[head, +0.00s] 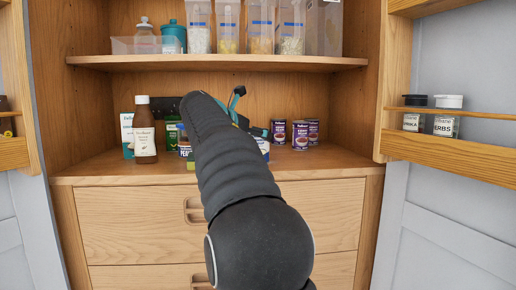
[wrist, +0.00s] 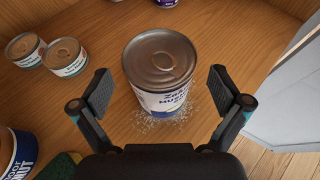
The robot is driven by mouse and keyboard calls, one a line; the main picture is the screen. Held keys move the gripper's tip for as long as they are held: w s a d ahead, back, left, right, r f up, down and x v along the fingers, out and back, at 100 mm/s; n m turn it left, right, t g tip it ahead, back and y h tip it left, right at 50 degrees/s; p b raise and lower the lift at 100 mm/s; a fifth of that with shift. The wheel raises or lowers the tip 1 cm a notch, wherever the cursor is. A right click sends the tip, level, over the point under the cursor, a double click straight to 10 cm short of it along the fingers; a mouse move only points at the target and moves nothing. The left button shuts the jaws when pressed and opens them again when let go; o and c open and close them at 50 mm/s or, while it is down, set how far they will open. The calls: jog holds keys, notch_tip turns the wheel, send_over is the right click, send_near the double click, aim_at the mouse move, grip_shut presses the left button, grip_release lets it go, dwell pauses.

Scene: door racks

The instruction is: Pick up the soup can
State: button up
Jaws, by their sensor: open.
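A can (wrist: 160,80) with a bare metal lid and a white and blue label stands upright on the wooden surface in the wrist view. Its label is only partly legible, and I cannot read the word soup on it. My gripper (wrist: 162,92) is open, with one finger to the left and one to the right of this can, and gaps show on both sides. In the head view my arm hides most of the gripper, and a white and blue can (head: 264,145) shows partly beside the arm.
Two small cans (wrist: 66,56) stand to the left, a blue container (wrist: 18,155) at lower left. Pale specks lie around the can's base. Purple cans (head: 300,136) and a brown bottle (head: 145,130) stand in the cupboard. An upper shelf (head: 220,63) and open door racks (head: 450,148) flank the space.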

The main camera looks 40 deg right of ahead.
jog(key=shift+x, duration=1.05)
jog(key=c, duration=1.4)
jog(key=shift+r, duration=0.1)
jog(key=shift+c, duration=0.8)
jog(key=shift+r, duration=0.1)
